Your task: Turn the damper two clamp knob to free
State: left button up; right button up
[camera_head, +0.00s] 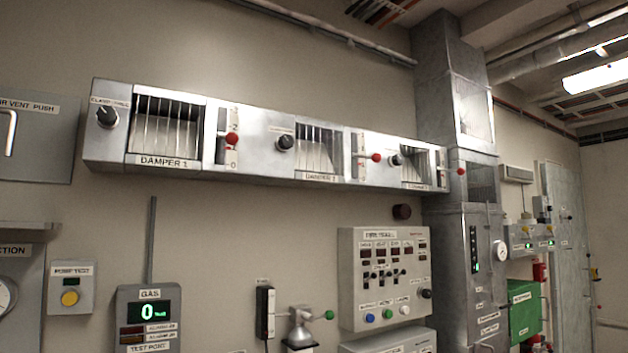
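The damper panel (258,165) is a long metal box on the wall with three louvred sections. The damper two section (315,147) is the middle one, with its label below the louvres partly readable. Its clamp knob (286,142) is a black round knob left of those louvres, under a small label too small to read. I cannot tell which position it points to. The damper two lever with a red ball (375,157) stands to the right of the louvres. Neither of my grippers shows in this view.
The damper 1 knob (107,117) and red-ball lever (231,139) are at the left; another black knob (395,160) is at the right. Below are a gas meter (147,312), a control box (385,278) and a metal duct (470,230). The wall beneath the panel is partly bare.

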aim_at(285, 143)
jog(key=i+l+u, duration=0.2)
jog(key=u, duration=0.2)
jog(key=i+l+u, duration=0.15)
jog(key=l+u, duration=0.25)
jog(key=i+l+u, duration=0.1)
jog(key=l+u, duration=0.15)
jog(key=u, duration=0.15)
